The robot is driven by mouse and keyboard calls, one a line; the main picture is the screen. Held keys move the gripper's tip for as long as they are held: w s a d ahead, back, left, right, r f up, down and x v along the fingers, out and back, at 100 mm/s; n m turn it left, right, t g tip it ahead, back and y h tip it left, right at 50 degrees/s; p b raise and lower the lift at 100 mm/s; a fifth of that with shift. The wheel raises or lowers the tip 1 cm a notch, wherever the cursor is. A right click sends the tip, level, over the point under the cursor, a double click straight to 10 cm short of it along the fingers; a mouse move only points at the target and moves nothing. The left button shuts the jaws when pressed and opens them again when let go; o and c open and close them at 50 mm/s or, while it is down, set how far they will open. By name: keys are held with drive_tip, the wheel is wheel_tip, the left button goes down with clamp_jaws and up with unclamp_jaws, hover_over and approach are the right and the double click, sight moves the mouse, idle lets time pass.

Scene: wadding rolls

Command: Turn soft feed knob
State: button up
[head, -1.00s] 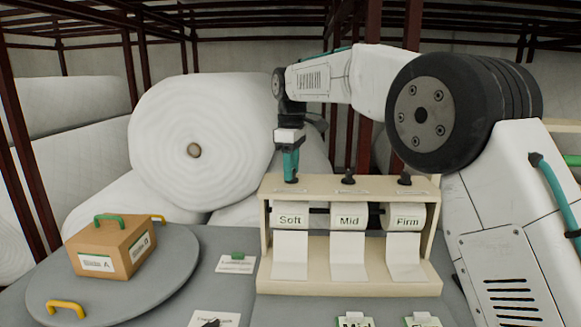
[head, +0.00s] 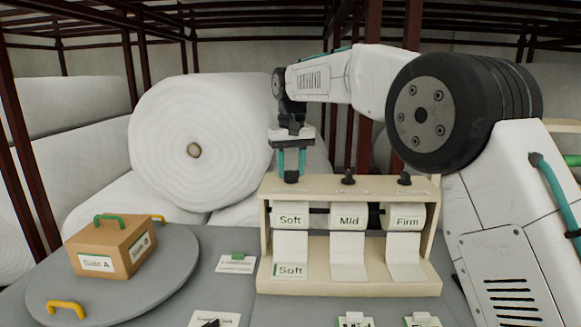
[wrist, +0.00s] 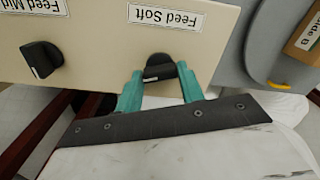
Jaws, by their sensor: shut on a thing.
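The soft feed knob (wrist: 160,68) is black with a white mark and sits below the "Feed Soft" label (wrist: 165,17) in the wrist view. My gripper (wrist: 161,86) is shut on it, with a teal finger on each side. In the head view my gripper (head: 291,172) points down at the knob (head: 291,177) on top of the wooden dispenser (head: 264,245). Below it is the Soft roll (head: 291,216), whose white sheet (head: 290,252) hangs down with a "Soft" label at its lower end.
The mid knob (head: 348,178) and firm knob (head: 404,179) stand to the right, above the Mid roll (head: 349,217) and Firm roll (head: 405,217). A cardboard box (head: 122,262) sits on a grey turntable (head: 190,275) at left. A huge white roll (head: 225,140) stands behind.

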drive_tip(key=shift+r+m, duration=0.1)
drive_tip(key=shift+m, duration=1.8)
drive_tip(key=o, duration=1)
wheel_tip(320, 180, up, 8)
drive_tip(key=shift+f, duration=0.15)
